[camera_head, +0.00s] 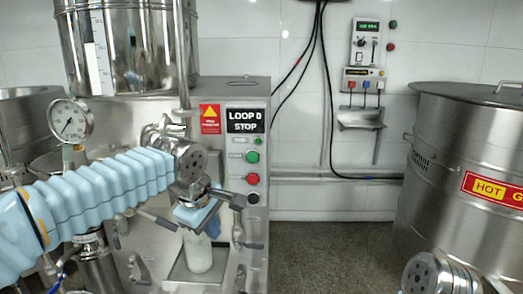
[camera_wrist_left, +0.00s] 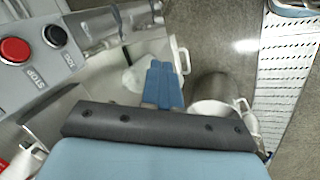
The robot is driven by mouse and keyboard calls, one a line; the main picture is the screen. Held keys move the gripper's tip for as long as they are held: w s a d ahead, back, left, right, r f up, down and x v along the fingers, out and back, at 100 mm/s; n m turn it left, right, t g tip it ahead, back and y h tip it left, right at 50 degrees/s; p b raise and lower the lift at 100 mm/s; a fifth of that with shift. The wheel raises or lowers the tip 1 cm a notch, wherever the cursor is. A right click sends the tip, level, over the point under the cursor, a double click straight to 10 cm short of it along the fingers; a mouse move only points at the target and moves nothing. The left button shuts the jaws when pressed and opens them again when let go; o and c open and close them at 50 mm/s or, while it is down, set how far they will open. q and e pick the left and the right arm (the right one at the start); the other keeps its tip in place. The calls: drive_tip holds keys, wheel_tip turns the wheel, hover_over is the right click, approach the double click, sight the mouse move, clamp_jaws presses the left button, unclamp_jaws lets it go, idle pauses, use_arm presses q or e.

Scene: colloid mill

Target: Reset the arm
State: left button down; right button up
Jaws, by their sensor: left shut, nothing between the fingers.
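My left arm (camera_head: 95,195) in its pale blue ribbed sleeve reaches in from the left, in front of the colloid mill (camera_head: 235,150). My left gripper (camera_head: 205,222) points down beside the mill's control panel, above a whitish container (camera_head: 197,252) at the mill's front. In the left wrist view the blue fingers (camera_wrist_left: 163,82) are together with nothing between them. A round metal part of my right arm (camera_head: 440,274) shows at the bottom right; its gripper is out of view.
The panel carries a green button (camera_head: 253,157) and a red button (camera_head: 252,179). A pressure gauge (camera_head: 70,121) stands at left. A large steel tank (camera_head: 460,140) with a "HOT" label stands at right. Open floor (camera_head: 325,245) lies between mill and tank. A metal pot (camera_wrist_left: 213,92) shows in the wrist view.

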use_arm(q)
drive_tip(key=d+f+m+g+h, duration=0.25)
drive_tip(key=f+m, duration=0.35)
drive_tip(key=f, duration=2.1)
drive_tip(key=s+a+f+m, duration=0.3)
drive_tip(key=s+f+m, duration=0.1)
drive_tip(key=s+f, duration=1.6)
wheel_tip(320, 180, down, 2)
drive_tip(key=shift+s+f, duration=0.15)
drive_tip(key=shift+s, duration=0.1)
drive_tip(key=shift+g, duration=0.25)
